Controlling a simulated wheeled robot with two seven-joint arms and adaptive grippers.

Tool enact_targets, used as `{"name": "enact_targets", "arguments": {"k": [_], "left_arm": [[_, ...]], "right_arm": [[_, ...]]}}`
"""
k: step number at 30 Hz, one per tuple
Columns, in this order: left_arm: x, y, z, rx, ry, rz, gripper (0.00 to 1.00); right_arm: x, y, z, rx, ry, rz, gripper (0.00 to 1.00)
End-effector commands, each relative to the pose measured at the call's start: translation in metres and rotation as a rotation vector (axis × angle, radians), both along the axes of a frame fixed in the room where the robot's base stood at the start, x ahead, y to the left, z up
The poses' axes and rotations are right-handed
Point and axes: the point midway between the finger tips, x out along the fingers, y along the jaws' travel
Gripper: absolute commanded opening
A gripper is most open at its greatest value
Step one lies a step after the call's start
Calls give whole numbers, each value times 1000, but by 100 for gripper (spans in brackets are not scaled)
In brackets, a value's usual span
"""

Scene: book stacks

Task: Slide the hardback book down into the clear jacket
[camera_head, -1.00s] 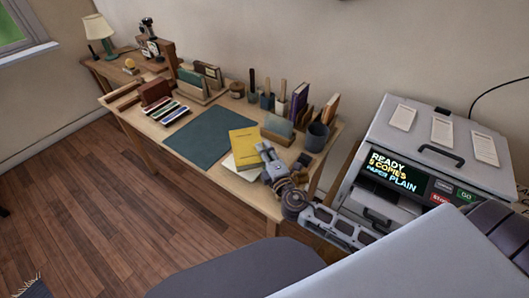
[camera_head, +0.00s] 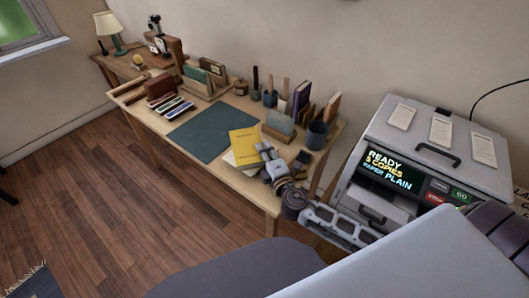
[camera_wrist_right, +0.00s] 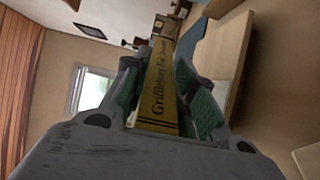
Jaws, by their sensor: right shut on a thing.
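The yellow hardback book (camera_head: 244,142) is in my right gripper (camera_head: 264,150), above the near edge of the desk. In the right wrist view its lettered yellow spine (camera_wrist_right: 160,90) stands between the two green-padded fingers of the right gripper (camera_wrist_right: 163,85), which are shut on it. A pale, flat item (camera_head: 230,158) shows under and beside the book in the head view. I cannot tell whether it is the clear jacket, or whether the book touches it. My left gripper is not in view.
A dark green mat (camera_head: 212,134) lies left of the book on the wooden desk. A grey cup (camera_head: 317,135), upright books (camera_head: 301,98) and a block (camera_head: 280,123) stand along the back right. A grey copier (camera_head: 425,150) stands right of the desk.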

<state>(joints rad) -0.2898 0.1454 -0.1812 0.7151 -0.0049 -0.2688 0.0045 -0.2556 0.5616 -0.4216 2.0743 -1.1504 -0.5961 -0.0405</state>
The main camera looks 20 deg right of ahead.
Motion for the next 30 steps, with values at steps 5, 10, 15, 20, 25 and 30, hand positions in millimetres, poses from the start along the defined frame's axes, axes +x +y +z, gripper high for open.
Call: {"name": "enact_targets", "arguments": {"k": [5,10,15,20,25,30], "left_arm": [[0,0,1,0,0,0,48],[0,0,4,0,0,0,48],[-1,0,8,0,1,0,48],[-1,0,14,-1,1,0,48],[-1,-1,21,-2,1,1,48],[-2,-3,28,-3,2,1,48]], "right_arm": [[2,0,6,3,11,0,0],[4,0,12,7,28,1,0],[8,0,23,10,53,0,0],[14,0,39,14,80,1,0],[21,0,57,18,107,1,0],[28,0,78,23,137,1,0]]}}
